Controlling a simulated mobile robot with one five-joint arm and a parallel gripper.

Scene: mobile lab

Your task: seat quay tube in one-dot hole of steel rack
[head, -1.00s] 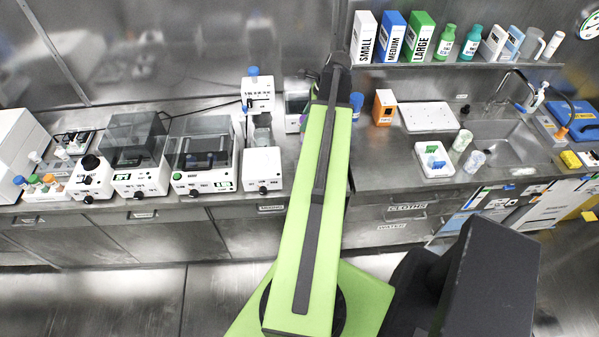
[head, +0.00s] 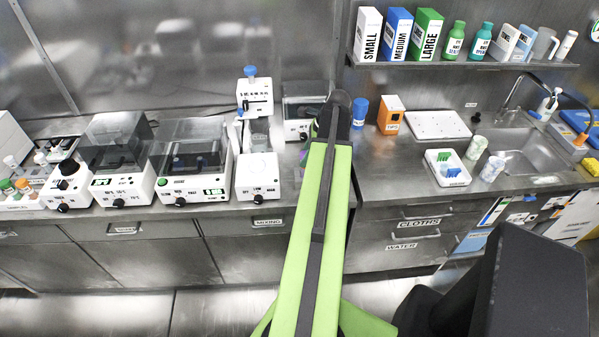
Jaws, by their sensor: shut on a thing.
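My arm reaches from the bottom of the head view up to the bench, and its far end covers the bench just left of the blue jar. My gripper is hidden behind the arm, so its fingers and anything between them do not show. I cannot make out the quay tube. I cannot make out the steel rack or its one-dot hole. A small green and dark piece (head: 314,128) shows at the left edge of the arm's far end; I cannot tell what it is.
White lab machines (head: 192,170) line the bench on the left. Right of the arm stand a blue-lidded jar (head: 360,112), an orange box (head: 390,115), a white tray (head: 447,181) and a sink (head: 530,150). A shelf (head: 465,63) holds boxes and bottles. Bench near the tray's left is clear.

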